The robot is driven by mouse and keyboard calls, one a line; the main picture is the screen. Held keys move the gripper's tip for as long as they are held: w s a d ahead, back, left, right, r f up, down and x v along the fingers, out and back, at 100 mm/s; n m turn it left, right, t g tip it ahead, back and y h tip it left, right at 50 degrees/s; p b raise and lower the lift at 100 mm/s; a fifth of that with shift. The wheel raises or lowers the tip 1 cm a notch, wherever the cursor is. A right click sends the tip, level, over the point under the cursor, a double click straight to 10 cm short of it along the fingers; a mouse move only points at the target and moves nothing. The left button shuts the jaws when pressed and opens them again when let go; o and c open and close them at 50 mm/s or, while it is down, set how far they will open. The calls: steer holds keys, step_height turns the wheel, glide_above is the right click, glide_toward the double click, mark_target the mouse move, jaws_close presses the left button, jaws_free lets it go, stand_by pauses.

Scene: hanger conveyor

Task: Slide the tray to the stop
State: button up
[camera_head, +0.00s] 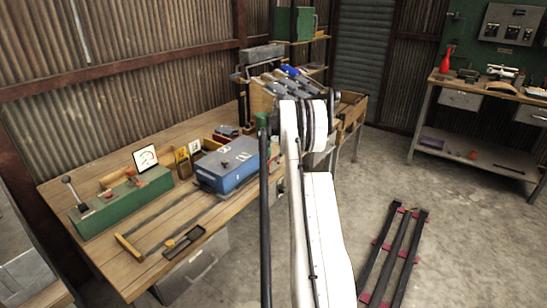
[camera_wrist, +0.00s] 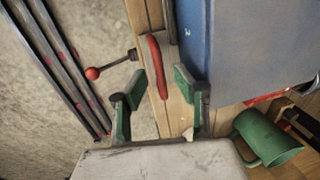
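In the head view a small dark tray (camera_head: 184,241) with a raised rim lies near the front edge of the wooden bench. A short wooden strip (camera_head: 129,246) lies to its left, apart from it; I cannot tell whether this is the stop. The tray is not recognisable in the wrist view. My gripper (camera_wrist: 155,92) is open in the wrist view, its green-padded fingers apart over the bench's edge. A red handle (camera_wrist: 157,66) shows just beyond the fingers, beside a blue box (camera_wrist: 245,50). Nothing is visibly held. In the head view my arm hides the gripper.
The blue toolbox (camera_head: 228,163) and a green lever unit (camera_head: 122,205) stand on the bench. In the wrist view a red-balled lever (camera_wrist: 93,73) sticks out past the bench edge, and a green mug (camera_wrist: 268,138) is at right. Dark rails (camera_head: 395,255) lie on the floor.

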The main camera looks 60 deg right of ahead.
steer(key=shift+f, duration=0.25)
jaws_close()
stand_by(0.3)
